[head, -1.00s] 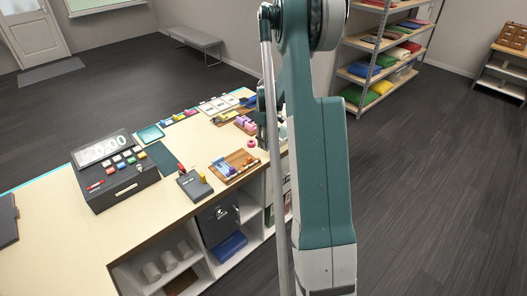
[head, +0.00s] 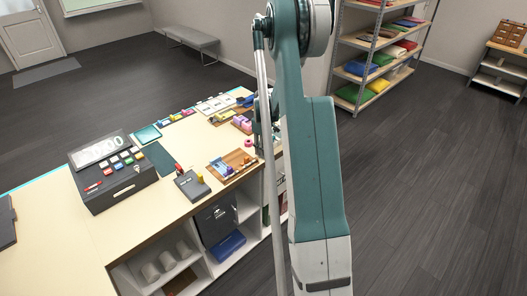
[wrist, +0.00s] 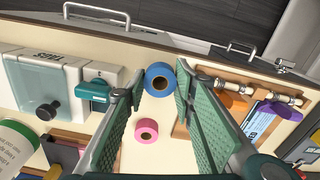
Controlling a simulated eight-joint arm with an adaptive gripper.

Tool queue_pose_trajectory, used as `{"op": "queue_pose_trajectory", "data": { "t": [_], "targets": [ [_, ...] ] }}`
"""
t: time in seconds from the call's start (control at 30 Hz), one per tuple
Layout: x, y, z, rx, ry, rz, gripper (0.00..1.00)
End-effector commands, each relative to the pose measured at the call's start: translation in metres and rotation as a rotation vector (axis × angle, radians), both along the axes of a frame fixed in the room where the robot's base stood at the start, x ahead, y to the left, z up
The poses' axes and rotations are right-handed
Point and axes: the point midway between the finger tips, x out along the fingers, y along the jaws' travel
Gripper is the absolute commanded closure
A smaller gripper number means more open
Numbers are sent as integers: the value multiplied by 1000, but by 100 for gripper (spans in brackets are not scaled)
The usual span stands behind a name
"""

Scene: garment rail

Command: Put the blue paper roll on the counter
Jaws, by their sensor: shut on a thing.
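The blue paper roll (wrist: 160,79) is a short ring with a brown core, seen end-on in the wrist view. It sits between the tips of my gripper (wrist: 159,84), whose green fingers are shut on it. The pale counter (wrist: 165,161) shows below and around it; I cannot tell whether the roll touches the surface. In the head view the counter (head: 60,222) runs along the left, and my gripper is at its far right end, mostly behind my arm. The blue roll is hidden there.
A pink roll (wrist: 146,130) stands on the counter close to the blue one; it also shows in the head view (head: 249,142). White boxes (wrist: 45,85) are left of the fingers, a wooden rack (wrist: 250,95) right. A cash register (head: 112,168) stands farther left.

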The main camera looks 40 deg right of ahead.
Motion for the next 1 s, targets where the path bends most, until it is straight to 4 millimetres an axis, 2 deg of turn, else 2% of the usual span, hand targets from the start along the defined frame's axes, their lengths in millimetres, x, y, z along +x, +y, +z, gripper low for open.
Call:
{"op": "queue_pose_trajectory", "data": {
  "t": [0.17, 0.63, 0.67, 0.77, 1.0],
  "targets": [
    [0, 0, -10, 0, 0, 0, 82],
    [0, 0, -14, 0, 0, 0, 82],
    [0, 0, -14, 0, 0, 0, 72],
    [0, 0, -13, 0, 0, 0, 59],
    [0, 0, -13, 0, 0, 0, 58]
  ]
}}
